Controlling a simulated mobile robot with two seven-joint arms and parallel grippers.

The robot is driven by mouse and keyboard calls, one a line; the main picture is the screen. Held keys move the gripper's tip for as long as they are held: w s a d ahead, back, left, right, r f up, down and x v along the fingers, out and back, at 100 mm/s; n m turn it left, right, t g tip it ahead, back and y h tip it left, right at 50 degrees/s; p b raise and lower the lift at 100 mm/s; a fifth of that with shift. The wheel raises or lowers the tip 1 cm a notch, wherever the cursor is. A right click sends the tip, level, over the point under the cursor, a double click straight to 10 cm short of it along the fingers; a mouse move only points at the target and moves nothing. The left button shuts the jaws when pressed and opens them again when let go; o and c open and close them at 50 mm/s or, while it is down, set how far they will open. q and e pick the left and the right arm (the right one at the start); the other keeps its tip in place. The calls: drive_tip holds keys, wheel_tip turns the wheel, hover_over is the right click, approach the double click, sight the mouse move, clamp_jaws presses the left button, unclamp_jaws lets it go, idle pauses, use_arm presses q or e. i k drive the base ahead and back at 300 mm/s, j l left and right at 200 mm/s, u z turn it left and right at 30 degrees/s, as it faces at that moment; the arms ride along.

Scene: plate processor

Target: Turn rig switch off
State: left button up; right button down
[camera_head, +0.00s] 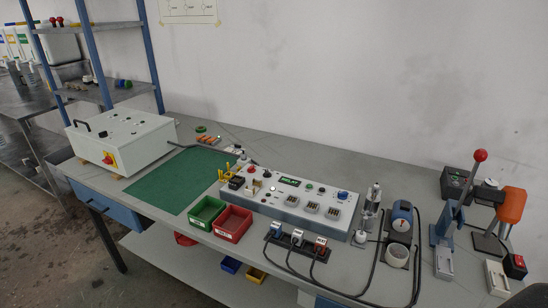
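A long white test rig (320,205) with a small green display (289,182) stands in the middle of the workbench. Its top carries a red button (251,169), a blue knob (342,195), black knobs and several square sockets. A white box (125,138) stands at the bench's left end, with a red rotary switch on a yellow plate (109,158) on its front. I cannot tell which control is the rig switch, or its on or off position. Neither of my grippers shows in the view.
A green mat (170,182) lies left of the rig. Green (206,211) and red (233,222) bins stand at the front edge. Cabled plugs (297,238) lie before the rig. A lever press (447,225) and an orange-headed tool (511,205) stand at the right.

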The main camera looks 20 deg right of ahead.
sight(251, 170)
drive_tip(key=i+j+z, duration=0.2)
drive_tip(key=z, duration=0.15)
drive_tip(key=i+j+z, duration=0.15)
drive_tip(key=j+z, duration=0.2)
drive_tip(key=j, duration=0.15)
drive_tip(key=i+j+z, duration=0.15)
drive_tip(key=j+z, duration=0.55)
drive_tip(key=j, duration=0.15)
drive_tip(key=i, duration=0.05)
